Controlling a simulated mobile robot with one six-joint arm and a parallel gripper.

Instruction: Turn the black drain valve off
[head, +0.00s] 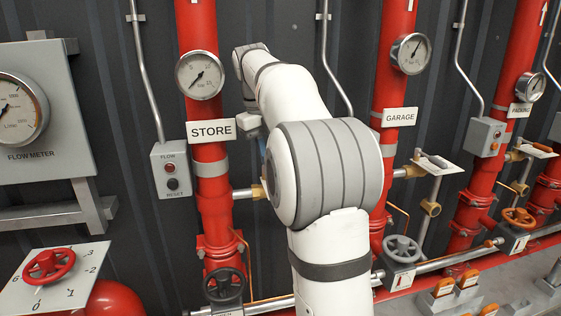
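A black handwheel (225,285), which looks like the black drain valve, sits low on the red STORE pipe (211,160), near the bottom edge of the head view. A label plate under it is cut off by the frame, so its setting cannot be read. My white arm rises through the middle of the view and bends back toward the upper left, its far end beside the STORE pipe, well above the black wheel.
A red handwheel (48,265) on a numbered plate is lower left. A FLOW/RESET box (172,170) and thin conduits flank the STORE pipe.

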